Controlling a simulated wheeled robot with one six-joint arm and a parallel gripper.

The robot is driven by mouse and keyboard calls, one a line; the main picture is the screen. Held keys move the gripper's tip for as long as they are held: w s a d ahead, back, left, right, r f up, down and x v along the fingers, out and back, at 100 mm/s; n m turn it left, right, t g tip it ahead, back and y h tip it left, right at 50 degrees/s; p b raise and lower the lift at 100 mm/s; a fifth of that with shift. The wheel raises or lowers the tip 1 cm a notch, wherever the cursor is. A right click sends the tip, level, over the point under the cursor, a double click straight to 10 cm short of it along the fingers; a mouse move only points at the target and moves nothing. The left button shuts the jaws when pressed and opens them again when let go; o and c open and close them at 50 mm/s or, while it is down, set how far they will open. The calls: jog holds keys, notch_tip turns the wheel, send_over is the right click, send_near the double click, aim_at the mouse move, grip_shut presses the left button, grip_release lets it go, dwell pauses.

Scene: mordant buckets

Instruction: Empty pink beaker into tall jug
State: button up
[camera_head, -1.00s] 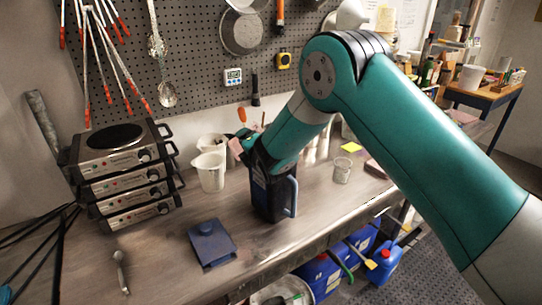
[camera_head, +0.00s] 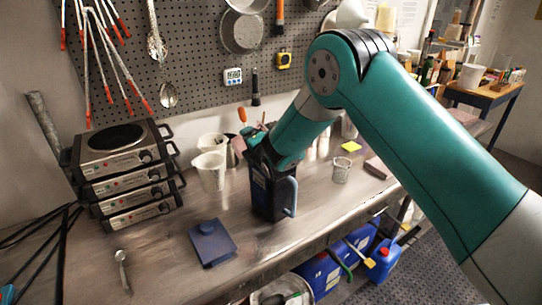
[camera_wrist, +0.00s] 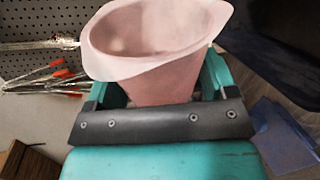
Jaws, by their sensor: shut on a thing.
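The pink beaker (camera_wrist: 160,85) is held between my gripper's fingers (camera_wrist: 158,92) in the wrist view, its wide spouted mouth facing the camera. The inside that shows is plain pink; I cannot tell if it holds anything. In the head view, the beaker (camera_head: 238,144) is small and partly hidden by my gripper (camera_head: 250,139), above the bench. The tall jug (camera_head: 262,196), dark blue with a blue handle on its right, stands upright on the bench just below my wrist. My arm hides its top. The beaker is left of and above the jug.
White plastic beakers (camera_head: 208,172) stand close behind and left of the jug. A stack of hot plates (camera_head: 125,172) is at left. A blue plate with a knob (camera_head: 212,243) and a spoon (camera_head: 122,270) lie in front. A small clear beaker (camera_head: 341,170) stands right.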

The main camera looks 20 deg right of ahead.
jog(key=shift+d+r+p, duration=0.2)
jog(key=shift+d+p, duration=0.05)
jog(key=shift+p, duration=0.1)
jog(key=shift+w+d+f+m+b, duration=0.1)
jog(key=shift+d+f+m+b, duration=0.2)
jog(key=shift+m+b, duration=0.5)
dwell(0.5)
